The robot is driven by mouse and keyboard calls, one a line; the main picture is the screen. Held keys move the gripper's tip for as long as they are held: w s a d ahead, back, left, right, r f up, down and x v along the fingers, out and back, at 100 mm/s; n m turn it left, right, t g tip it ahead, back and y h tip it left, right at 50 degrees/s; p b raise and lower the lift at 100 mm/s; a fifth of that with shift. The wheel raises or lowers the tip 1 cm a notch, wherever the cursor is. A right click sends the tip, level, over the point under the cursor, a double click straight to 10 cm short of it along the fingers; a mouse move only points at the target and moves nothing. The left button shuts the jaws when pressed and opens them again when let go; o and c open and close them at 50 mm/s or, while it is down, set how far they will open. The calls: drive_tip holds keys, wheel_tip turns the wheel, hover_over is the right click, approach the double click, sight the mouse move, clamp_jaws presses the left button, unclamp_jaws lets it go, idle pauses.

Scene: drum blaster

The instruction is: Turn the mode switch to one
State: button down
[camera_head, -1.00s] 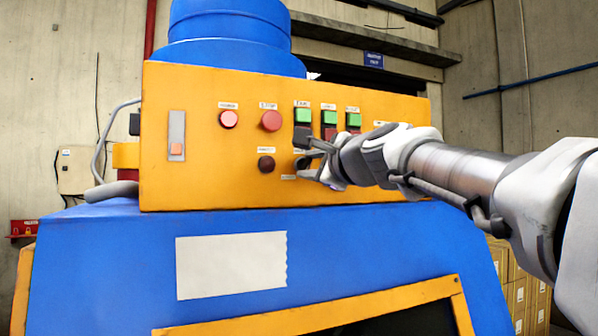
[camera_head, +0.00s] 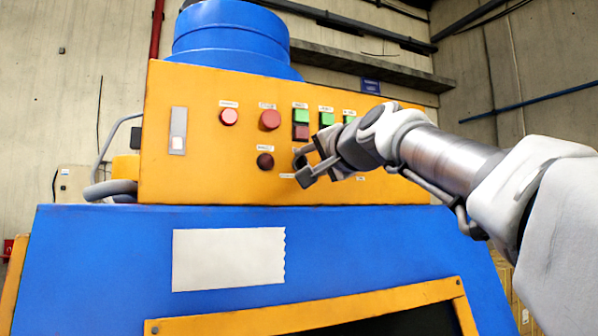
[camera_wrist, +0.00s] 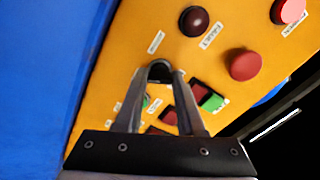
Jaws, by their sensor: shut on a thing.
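The mode switch appears to be the small black knob (camera_wrist: 160,71) on the orange control panel (camera_head: 200,180). In the wrist view it sits between the tips of my gripper (camera_wrist: 159,80), with a finger on each side. In the head view my gripper (camera_head: 301,168) is at the lower middle of the panel, right of the dark red round button (camera_head: 265,161). Its fingers are tilted and hide most of the knob there. My gripper is shut on the knob. The position the knob points to and its label cannot be read.
Red round buttons (camera_head: 270,120) and green-over-red button pairs (camera_head: 301,116) lie close above my gripper. The blue machine body (camera_head: 100,250) juts out below the panel.

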drive_tip(key=shift+n+b, duration=0.5)
drive_tip(key=shift+n, duration=0.7)
drive_tip(key=c, duration=0.5)
unclamp_jaws()
drive_tip(key=shift+s, duration=0.1)
drive_tip(key=b+v, duration=0.3)
drive_tip(key=v, duration=1.4)
drive_tip(key=shift+s+d+b, duration=0.1)
drive_tip(key=shift+b, duration=0.25)
drive_tip(key=shift+f, duration=0.1)
